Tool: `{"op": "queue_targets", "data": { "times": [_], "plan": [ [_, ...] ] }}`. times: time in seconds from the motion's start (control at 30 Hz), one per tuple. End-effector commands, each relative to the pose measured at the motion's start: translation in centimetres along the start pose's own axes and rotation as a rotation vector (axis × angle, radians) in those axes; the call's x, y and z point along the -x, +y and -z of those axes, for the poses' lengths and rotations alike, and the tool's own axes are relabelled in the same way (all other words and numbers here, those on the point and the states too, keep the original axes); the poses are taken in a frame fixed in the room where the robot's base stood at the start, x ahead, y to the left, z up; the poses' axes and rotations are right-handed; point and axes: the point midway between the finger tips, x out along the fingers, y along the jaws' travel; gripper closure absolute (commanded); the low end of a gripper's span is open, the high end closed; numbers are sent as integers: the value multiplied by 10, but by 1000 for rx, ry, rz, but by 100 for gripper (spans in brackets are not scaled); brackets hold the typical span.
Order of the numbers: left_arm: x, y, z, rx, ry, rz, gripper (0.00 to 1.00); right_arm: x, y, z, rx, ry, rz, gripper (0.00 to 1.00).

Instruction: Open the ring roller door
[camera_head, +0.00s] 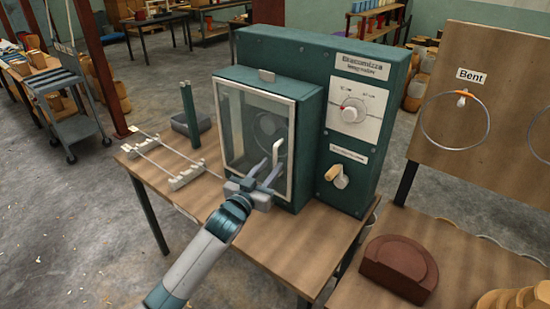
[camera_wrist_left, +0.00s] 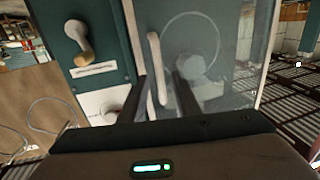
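The ring roller (camera_head: 315,65) is a teal machine on a wooden table. Its door (camera_head: 238,120) is a glass pane in a pale frame on the front box and looks closed. A pale upright handle (camera_head: 277,152) stands at the door's right side. My left gripper (camera_head: 265,172) is in front of this handle, its fingers apart. In the left wrist view, the door glass (camera_wrist_left: 225,60) fills the middle right, and the handle (camera_wrist_left: 155,65) shows between the two dark fingers (camera_wrist_left: 160,95). I cannot tell whether either finger touches it. My right gripper is not in view.
Right of the door are a dial (camera_head: 352,111) and a wooden-knobbed crank (camera_head: 338,176). A rack with pale blocks (camera_head: 186,178) and a green post (camera_head: 190,115) stand left on the table (camera_head: 300,245). A "Bent" board (camera_head: 500,75) and a brown block (camera_head: 400,265) are at right.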

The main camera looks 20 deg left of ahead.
Motion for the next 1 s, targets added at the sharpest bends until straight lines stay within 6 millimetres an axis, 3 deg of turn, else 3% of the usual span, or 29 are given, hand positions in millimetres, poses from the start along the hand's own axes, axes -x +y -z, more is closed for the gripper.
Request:
{"op": "queue_targets", "data": {
  "times": [0.1,0.3,0.7,0.73,0.83,1.0],
  "plan": [
    [-18,0,2,0,0,0,71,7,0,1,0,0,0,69],
    [-35,0,1,0,0,1,71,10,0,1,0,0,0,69],
    [-40,0,0,0,1,0,71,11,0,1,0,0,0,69],
    [-40,0,0,0,0,0,73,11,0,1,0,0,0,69],
    [-40,0,0,0,0,0,97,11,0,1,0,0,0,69],
    [-39,0,0,0,0,0,100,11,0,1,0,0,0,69]
  ]
}}
